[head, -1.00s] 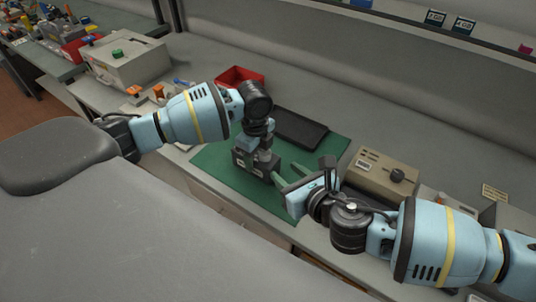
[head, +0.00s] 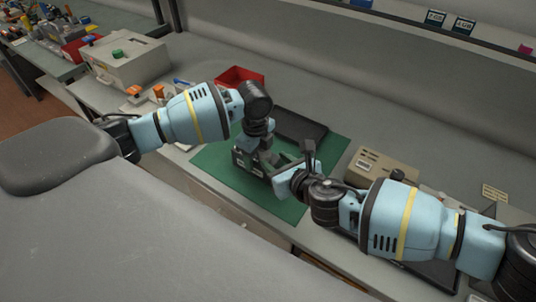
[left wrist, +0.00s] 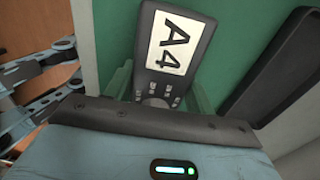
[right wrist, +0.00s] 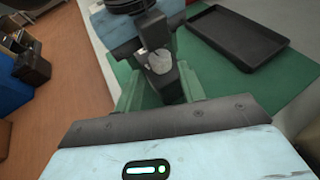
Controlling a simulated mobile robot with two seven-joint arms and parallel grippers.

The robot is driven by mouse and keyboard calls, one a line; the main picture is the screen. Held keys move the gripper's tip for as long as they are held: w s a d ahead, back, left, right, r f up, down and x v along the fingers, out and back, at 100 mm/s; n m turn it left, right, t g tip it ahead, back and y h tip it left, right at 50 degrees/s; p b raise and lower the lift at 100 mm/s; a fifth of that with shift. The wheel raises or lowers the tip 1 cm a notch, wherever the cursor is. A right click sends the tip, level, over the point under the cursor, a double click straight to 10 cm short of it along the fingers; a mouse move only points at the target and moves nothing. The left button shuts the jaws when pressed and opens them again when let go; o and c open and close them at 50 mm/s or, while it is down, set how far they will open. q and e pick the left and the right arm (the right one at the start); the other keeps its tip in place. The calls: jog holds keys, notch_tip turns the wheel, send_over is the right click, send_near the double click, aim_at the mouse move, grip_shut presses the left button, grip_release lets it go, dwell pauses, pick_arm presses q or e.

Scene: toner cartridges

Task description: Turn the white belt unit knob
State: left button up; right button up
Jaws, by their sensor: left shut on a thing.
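A dark unit with a white A4 label (left wrist: 172,45) stands on the green mat (head: 215,170); it also shows in the head view (head: 246,163). My left gripper (left wrist: 160,88) is shut on this unit from above. A pale round knob (right wrist: 158,62) shows on the unit's side in the right wrist view, close under my left gripper. My right gripper (right wrist: 160,90) is open, its green fingers apart, facing the knob and the unit's dark end. In the head view my right gripper (head: 280,178) is close to the unit's right side; its fingertips are partly hidden there.
A black tray (right wrist: 235,38) lies at the mat's back edge. A red bin (head: 240,76) stands behind my left arm. A beige box with a black knob (head: 382,168) stands to the right. The mat's front left is clear.

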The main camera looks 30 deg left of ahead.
aim_at(267, 154)
jog(key=shift+x, duration=2.55)
jog(key=c, duration=0.7)
